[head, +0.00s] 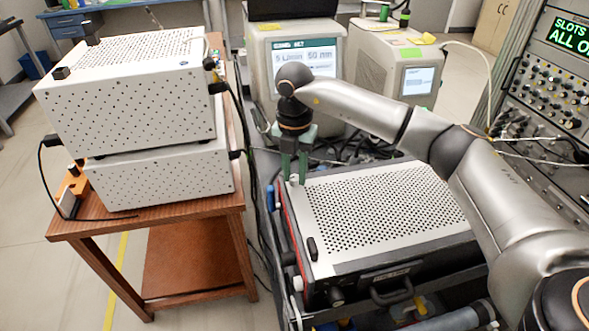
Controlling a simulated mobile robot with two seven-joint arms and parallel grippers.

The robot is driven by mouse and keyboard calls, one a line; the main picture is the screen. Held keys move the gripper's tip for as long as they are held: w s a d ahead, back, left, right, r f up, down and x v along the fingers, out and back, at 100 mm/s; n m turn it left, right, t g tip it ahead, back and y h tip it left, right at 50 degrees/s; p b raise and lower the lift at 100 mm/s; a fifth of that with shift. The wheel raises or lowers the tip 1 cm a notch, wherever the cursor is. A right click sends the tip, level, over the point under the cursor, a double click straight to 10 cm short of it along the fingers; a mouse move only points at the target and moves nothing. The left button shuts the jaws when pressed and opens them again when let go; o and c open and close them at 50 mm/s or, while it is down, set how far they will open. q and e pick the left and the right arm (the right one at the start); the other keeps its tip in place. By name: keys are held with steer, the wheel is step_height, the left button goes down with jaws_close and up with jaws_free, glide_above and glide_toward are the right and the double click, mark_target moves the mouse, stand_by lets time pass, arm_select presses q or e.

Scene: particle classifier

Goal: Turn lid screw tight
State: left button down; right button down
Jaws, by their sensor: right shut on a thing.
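A box with a perforated silver lid (385,208) sits on the dark cart at the centre right. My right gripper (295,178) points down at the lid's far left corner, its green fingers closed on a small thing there. That thing is most likely the lid screw; the fingers hide most of it, so I cannot tell how far it is turned. A black knob or catch (312,249) stands at the lid's near left corner, apart from the gripper. My left gripper is not in view.
Two stacked white perforated boxes (130,105) stand on a wooden table (150,222) at left. Two beige instruments with screens (305,62) (418,80) stand behind the lid, with cables between. A rack with knobs (545,95) is at right. A black handle (390,291) sticks out at the box's front.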

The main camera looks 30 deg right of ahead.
mark_target(295, 178)
steer(key=shift+m, duration=0.5)
steer(key=c, duration=0.6)
jaws_free()
step_height(295, 178, up, 13)
steer(key=shift+f, duration=0.2)
steer(key=shift+s+f, duration=0.1)
stand_by(0.5)
